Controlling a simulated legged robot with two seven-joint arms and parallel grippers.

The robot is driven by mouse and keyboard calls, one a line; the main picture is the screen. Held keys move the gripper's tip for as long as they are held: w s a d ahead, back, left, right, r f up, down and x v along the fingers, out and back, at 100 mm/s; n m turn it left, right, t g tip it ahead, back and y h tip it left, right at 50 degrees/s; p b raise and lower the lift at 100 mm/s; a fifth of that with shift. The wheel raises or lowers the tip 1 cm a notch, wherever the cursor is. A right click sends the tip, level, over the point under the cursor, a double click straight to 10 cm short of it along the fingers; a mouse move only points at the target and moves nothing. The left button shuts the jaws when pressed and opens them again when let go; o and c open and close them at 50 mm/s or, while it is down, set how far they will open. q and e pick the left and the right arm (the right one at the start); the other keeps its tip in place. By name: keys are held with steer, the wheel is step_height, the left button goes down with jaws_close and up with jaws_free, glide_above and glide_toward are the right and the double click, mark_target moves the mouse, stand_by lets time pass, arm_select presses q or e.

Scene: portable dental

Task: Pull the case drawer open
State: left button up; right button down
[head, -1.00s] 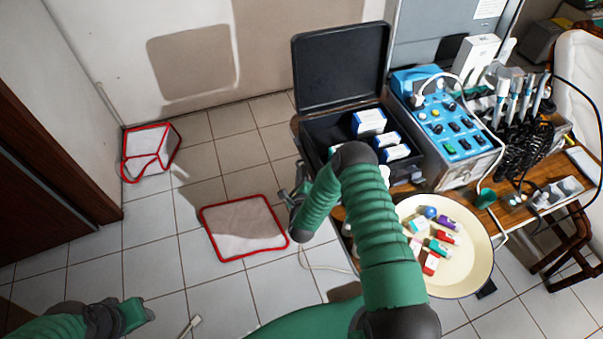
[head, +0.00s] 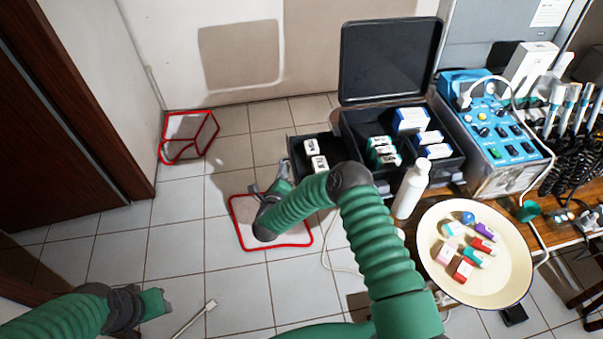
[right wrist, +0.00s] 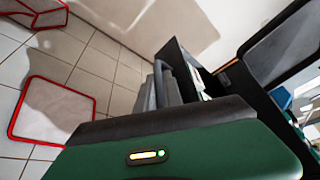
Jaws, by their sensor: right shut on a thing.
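The black case (head: 398,135) stands on the wooden table with its lid (head: 390,60) raised. Its drawer (head: 327,170) sticks out from the case's left side and holds small white boxes (head: 315,157). My right gripper (head: 281,180) is at the drawer's outer left end, shut on it; the exact grip is partly hidden by my arm. In the right wrist view the fingers (right wrist: 164,84) meet the black drawer wall (right wrist: 185,68). My left gripper (head: 158,303) is low at the left, over the floor, away from the case; its jaws are unclear.
A white bottle (head: 411,188) stands right in front of the case. A cream round tray (head: 500,285) with several small boxes is to its right, and a blue control unit (head: 492,125) behind. Red-edged pieces (head: 235,225) lie on the tiled floor.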

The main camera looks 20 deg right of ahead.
steer(key=shift+w+a+f+b, duration=0.1)
steer(key=shift+w+a+b, duration=0.05)
steer(key=shift+a, duration=0.65)
steer(key=shift+w+a+f+b, duration=0.1)
steer(key=shift+w+a+b, duration=0.1)
steer(key=shift+a, duration=0.6)
steer(key=shift+w+a+b, duration=0.15)
steer(key=shift+a, duration=0.65)
steer(key=c, duration=1.8)
jaws_free()
steer(key=shift+o, duration=0.2)
steer(key=shift+w+a, duration=0.1)
steer(key=shift+a, duration=0.05)
steer(key=shift+r, duration=0.1)
steer(key=p+v, duration=0.1)
steer(key=v, duration=1.5)
steer(key=shift+s+a, duration=0.3)
